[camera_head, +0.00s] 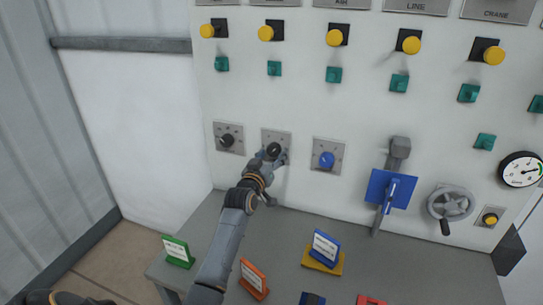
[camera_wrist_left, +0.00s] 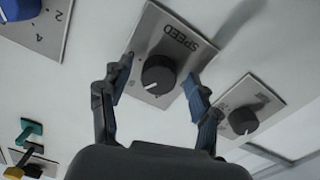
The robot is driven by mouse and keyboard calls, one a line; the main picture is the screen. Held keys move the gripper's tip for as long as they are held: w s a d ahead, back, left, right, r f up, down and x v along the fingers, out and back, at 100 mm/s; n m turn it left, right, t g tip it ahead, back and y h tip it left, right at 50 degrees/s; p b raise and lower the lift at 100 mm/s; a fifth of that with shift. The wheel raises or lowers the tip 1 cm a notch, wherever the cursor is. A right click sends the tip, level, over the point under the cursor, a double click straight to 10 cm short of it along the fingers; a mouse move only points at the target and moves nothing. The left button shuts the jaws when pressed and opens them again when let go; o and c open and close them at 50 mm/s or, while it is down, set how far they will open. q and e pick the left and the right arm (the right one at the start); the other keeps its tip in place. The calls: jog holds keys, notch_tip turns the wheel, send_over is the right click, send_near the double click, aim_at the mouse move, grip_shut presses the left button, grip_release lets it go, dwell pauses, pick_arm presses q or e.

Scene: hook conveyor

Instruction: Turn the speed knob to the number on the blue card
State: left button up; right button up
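The black speed knob (camera_head: 274,149) sits on a grey plate on the white panel, the middle one of three knobs in a row. In the left wrist view the knob (camera_wrist_left: 158,76) has a white pointer line, and its plate reads SPEED. My left gripper (camera_head: 272,156) is at the knob; in the wrist view its open fingers (camera_wrist_left: 157,78) stand on either side of it with gaps. A blue-framed card (camera_head: 325,247) stands with a yellow piece on the grey table; its writing is too small to read. My right gripper is not in view.
A black knob (camera_head: 227,140) is left of the speed knob and a blue knob (camera_head: 326,160) right. Further right are a blue lever plate (camera_head: 391,189) and a handwheel (camera_head: 450,203). Green (camera_head: 177,251) and orange (camera_head: 253,279) cards stand on the table (camera_head: 290,265).

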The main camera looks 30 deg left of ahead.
pick_arm(q)
jog(key=c, duration=1)
jog(key=shift+c, duration=0.2)
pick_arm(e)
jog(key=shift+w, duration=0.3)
pick_arm(q)
jog(key=shift+n, duration=0.3)
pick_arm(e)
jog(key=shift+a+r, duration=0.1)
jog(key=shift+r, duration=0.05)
pick_arm(q)
jog(key=shift+n+p, duration=0.4)
jog(key=shift+n, duration=0.1)
jog(key=n+p, duration=0.1)
jog(key=n, duration=0.3)
jog(key=shift+d+p, duration=0.1)
jog(key=shift+p, duration=0.25)
jog(key=n+p, duration=0.1)
jog(key=n, duration=0.3)
jog(key=shift+d+r, duration=0.1)
jog(key=shift+n+p, duration=0.3)
jog(key=shift+n, duration=0.7)
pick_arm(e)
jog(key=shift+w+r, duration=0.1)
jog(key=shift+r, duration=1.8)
pick_arm(q)
jog(key=shift+n, duration=0.3)
